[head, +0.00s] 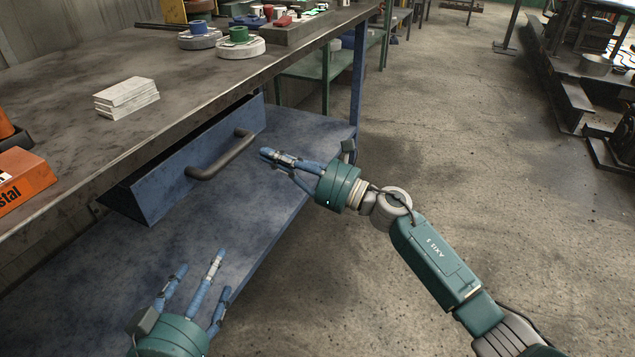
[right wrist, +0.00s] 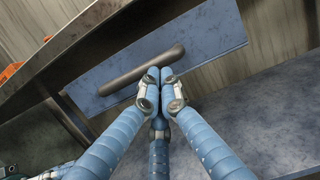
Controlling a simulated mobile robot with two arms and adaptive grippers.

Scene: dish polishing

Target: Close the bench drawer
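The blue bench drawer (head: 165,178) hangs under the bench top, with a dark bar handle (head: 220,157) across its front. I cannot tell exactly how far out it stands. My right gripper (head: 268,155) is just in front of the handle, to its right in the head view, with a small gap. In the right wrist view its fingertips (right wrist: 161,76) are drawn together, empty, and overlap the handle (right wrist: 128,70) and drawer front (right wrist: 205,38). My left gripper (head: 208,270) has its fingers spread and empty, low in the head view, over the lower shelf.
The bench top (head: 150,65) holds a stack of white blocks (head: 126,96), an orange box (head: 22,180) and round discs (head: 240,47). A blue lower shelf (head: 295,135) lies beneath the drawer. A blue bench leg (head: 357,75) stands at the right.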

